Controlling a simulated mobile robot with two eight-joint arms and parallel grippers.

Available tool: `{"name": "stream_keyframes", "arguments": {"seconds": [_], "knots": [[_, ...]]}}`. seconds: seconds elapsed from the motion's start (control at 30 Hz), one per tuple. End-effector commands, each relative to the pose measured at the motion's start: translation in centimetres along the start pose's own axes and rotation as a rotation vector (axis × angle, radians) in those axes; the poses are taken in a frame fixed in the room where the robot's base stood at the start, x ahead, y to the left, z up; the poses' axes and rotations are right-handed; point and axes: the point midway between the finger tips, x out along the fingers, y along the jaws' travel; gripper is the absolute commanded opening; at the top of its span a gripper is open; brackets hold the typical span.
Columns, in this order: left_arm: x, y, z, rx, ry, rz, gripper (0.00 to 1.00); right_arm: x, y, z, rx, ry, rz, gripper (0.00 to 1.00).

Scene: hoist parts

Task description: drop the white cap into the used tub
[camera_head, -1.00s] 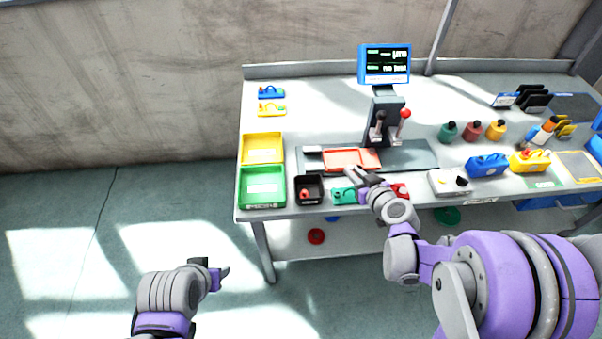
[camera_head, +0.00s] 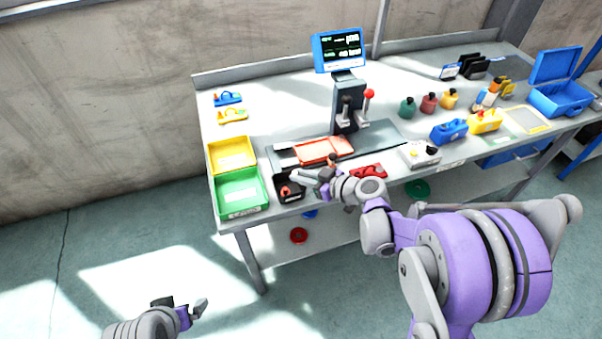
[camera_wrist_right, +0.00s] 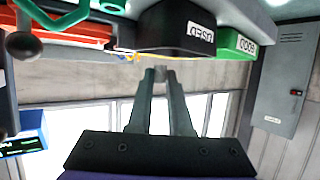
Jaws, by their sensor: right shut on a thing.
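The used tub is the small black box (camera_head: 288,195) at the bench's front edge, with a reddish-orange part inside. In the right wrist view its USED label shows on the black wall (camera_wrist_right: 178,42). My right gripper (camera_head: 299,175) is at the tub's right and back side in the head view, fingers pointing left toward it. The right gripper (camera_wrist_right: 160,76) is shut on a small pale piece (camera_wrist_right: 161,75), likely the white cap, mostly hidden between the fingertips. My left gripper (camera_head: 186,309) is low at the left, away from the bench; its opening is unclear.
A green tub (camera_head: 241,203) stands left of the black one, with a yellow tub (camera_head: 231,153) behind it. A red-orange tray (camera_head: 322,150) and a lever press (camera_head: 349,105) stand behind my right gripper. A red part (camera_head: 368,171) lies to its right.

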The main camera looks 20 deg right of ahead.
Motion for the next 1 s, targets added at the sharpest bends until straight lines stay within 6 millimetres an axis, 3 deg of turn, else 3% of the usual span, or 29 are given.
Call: {"name": "stream_keyframes", "arguments": {"seconds": [0.13,0.43,0.47,0.63,1.0], "knots": [[1.15,0.0,0.85,0.0,-0.005,0.0,1.0,0.66,-0.01,1.6,0.001,-0.001,0.0,0.0],[1.2,0.0,0.88,0.0,-0.005,0.0,1.0,0.75,0.02,1.7,0.0,0.0,0.0,0.0],[1.2,0.0,0.87,0.0,-0.005,0.0,1.0,0.75,0.02,1.69,0.0,0.0,0.0,0.19],[1.2,0.0,0.87,0.0,-0.005,0.0,1.0,0.74,0.01,1.7,0.0,0.0,0.0,0.5],[1.19,0.0,0.87,0.0,-0.005,0.0,1.0,0.34,0.04,1.7,0.001,0.0,0.001,0.53]]}}
